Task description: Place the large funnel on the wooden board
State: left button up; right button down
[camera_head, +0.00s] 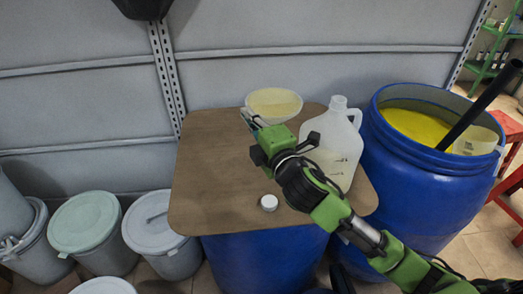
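The large funnel (273,101) is a pale, cream-coloured, wide-mouthed piece at the back edge of the wooden board (215,165). Its wide opening faces up, and its spout is hidden. The brown board lies flat on top of a blue drum (265,262). My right gripper (252,118) reaches across the board from the lower right, with its fingertips at the funnel's front left rim. I cannot tell whether the fingers close on the rim, or whether the funnel touches the board. My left gripper is not in view.
A translucent jug (335,138) stands on the board's right, with a white cap (269,202) near the front. An open blue drum (425,195) of yellow liquid, with a black pole (480,108), stands at right. Lidded buckets (85,225) stand at left. The board's left side is clear.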

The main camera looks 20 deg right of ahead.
jog(key=shift+w+f, duration=0.1)
jog(key=shift+f, duration=0.4)
notch_tip(320, 180, down, 10)
jog(key=b, duration=0.2)
jog(key=shift+w+f+b, duration=0.15)
jog(key=shift+b, duration=0.15)
jog(key=shift+f, duration=0.2)
jog(key=c, duration=2.3)
grip_release()
jog(key=shift+r, duration=0.15)
